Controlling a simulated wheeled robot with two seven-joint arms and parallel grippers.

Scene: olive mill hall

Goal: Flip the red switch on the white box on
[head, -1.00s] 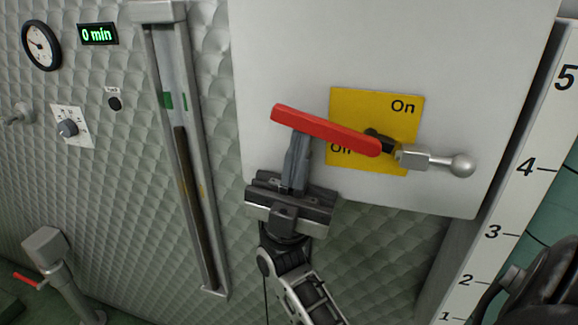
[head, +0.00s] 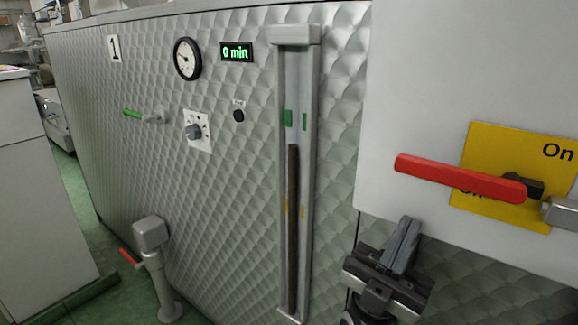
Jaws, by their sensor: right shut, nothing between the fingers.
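The white box (head: 430,70) fills the right side of the head view. On it is a yellow plate (head: 484,146) with "On" at its upper right and a mostly covered label at its lower left. The red switch (head: 450,178) is a long lever on a dark pivot at the plate. Its free end points left and slightly up, across the covered label. My right gripper (head: 408,232) is at the bottom right, shut and empty. Its fingertips are below the lever's free end, with a visible gap between them. My left gripper is not in view.
A quilted metal wall carries a gauge (head: 187,58), a "0 min" display (head: 237,52), a knob (head: 194,131) and a green-handled valve (head: 133,113). A vertical sight channel (head: 296,34) stands left of the box. A floor post (head: 152,235) has another red handle. Green floor shows at left.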

